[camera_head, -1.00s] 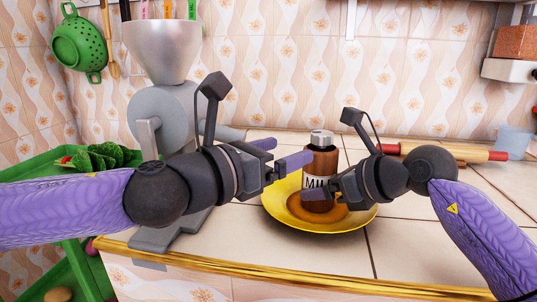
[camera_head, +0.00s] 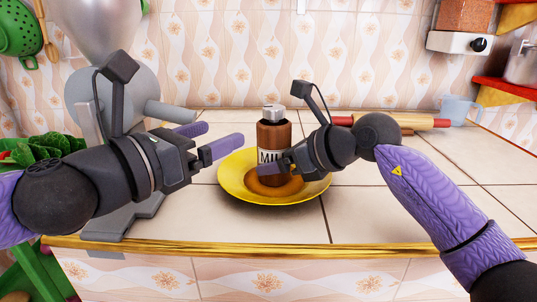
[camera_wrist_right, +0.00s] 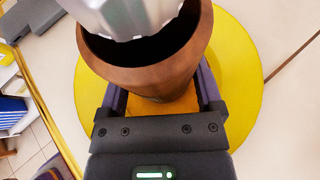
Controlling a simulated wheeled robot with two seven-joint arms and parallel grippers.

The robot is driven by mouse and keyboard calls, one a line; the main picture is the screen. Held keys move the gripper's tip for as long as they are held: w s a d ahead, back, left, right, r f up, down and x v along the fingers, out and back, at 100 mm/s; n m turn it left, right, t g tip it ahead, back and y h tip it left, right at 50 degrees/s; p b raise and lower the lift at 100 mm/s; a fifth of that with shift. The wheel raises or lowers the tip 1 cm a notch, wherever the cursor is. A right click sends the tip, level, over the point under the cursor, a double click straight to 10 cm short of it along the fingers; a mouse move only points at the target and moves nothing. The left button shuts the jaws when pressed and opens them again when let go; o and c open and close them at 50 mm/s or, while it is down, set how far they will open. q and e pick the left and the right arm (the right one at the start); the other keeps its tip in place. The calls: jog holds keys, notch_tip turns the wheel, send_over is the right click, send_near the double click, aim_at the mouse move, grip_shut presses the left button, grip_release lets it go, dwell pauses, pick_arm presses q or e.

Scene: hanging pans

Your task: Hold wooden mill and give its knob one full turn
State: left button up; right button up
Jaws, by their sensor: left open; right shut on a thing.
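The wooden mill (camera_head: 275,138) is a brown upright cylinder with a white label and a silver knob (camera_head: 274,112) on top. It is over the brown middle of a yellow plate (camera_head: 228,184); I cannot tell whether its base touches. My right gripper (camera_head: 272,168) is shut around the mill's lower body from the right. In the right wrist view the brown body (camera_wrist_right: 150,66) is between the fingers, with the silver knob (camera_wrist_right: 130,15) above. My left gripper (camera_head: 222,136) is open and empty, its fingers pointing at the mill from the left, a small gap short of it.
A large grey machine with a funnel (camera_head: 100,25) stands behind my left arm. A rolling pin (camera_head: 408,122) lies behind my right arm, with a clear cup (camera_head: 460,108) beyond. The gold counter edge (camera_head: 300,242) runs along the front; tiles before the plate are clear.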

jog(key=o, duration=1)
